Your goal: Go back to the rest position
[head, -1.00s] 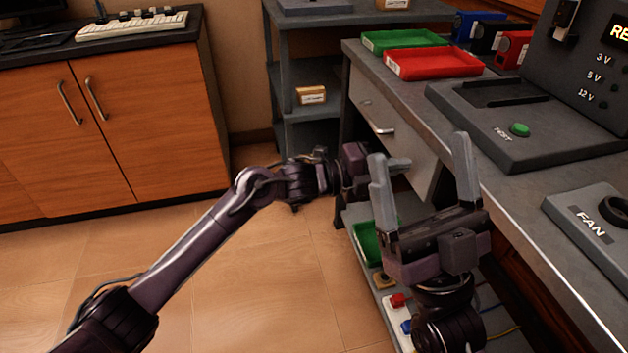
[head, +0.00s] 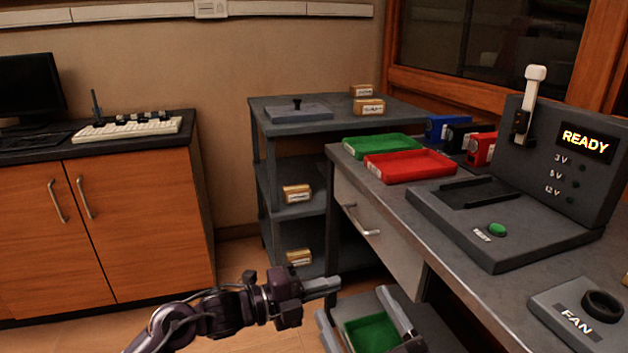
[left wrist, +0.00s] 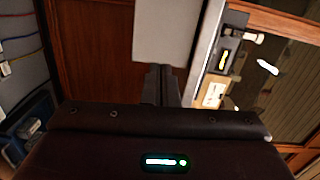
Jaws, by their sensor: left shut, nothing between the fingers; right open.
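My left arm comes in at the bottom of the head view, and its left gripper (head: 334,284) points right, in front of the workbench's drawer side. Its fingers are together and empty; they also show shut in the left wrist view (left wrist: 160,70). My right gripper (head: 351,304) shows only in part at the bottom edge, its two grey fingers apart with nothing seen between them. The rest of the right gripper is below the picture.
The grey workbench (head: 445,262) stands at the right, with a red tray (head: 410,166), a green tray (head: 382,146) and the test station (head: 540,215). A green bin (head: 370,334) is low beneath it. Shelves (head: 300,150) stand behind; wooden cabinets (head: 140,220) are left.

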